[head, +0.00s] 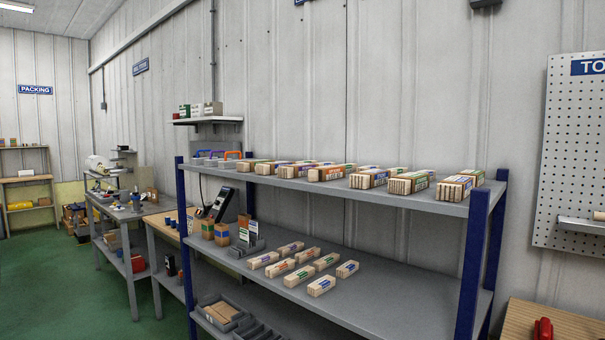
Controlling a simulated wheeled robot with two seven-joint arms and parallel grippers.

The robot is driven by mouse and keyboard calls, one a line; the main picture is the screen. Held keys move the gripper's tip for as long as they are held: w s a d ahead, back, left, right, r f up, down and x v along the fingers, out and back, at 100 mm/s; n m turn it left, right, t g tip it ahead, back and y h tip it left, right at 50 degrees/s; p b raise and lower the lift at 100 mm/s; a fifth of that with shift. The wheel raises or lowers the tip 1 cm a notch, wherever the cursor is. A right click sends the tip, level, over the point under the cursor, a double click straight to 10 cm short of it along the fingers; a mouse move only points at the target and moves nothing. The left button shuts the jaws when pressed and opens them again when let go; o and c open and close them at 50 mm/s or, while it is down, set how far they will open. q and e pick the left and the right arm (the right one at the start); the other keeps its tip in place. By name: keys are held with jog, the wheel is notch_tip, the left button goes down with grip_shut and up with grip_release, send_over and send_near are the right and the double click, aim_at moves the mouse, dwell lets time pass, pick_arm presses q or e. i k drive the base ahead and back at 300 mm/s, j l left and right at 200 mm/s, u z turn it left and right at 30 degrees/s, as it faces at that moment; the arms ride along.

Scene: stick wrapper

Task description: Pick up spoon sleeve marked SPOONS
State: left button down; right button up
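Several pale stick bundles with coloured printed bands lie on the middle shelf, such as a front bundle (321,286). Upright green, white and dark cards or sleeves (248,231) stand in a grey holder at the left of the middle shelf. The print on all of these is too small to read, so I cannot tell which is marked SPOONS. Neither of my grippers is in view.
The rack has blue posts (471,270) and grey shelves; the right part of the middle shelf (410,300) is bare. Grey bins (222,311) sit below. A wooden table (550,325) with a red object stands at lower right. Workbenches (125,212) and green floor lie left.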

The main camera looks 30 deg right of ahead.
aim_at(320, 174)
jog(key=i+z, duration=0.2)
jog(key=i, duration=0.25)
jog(key=i+j+z, duration=0.2)
jog(key=i, duration=0.25)
jog(key=i+j+z, duration=0.25)
jog(key=i, duration=0.2)
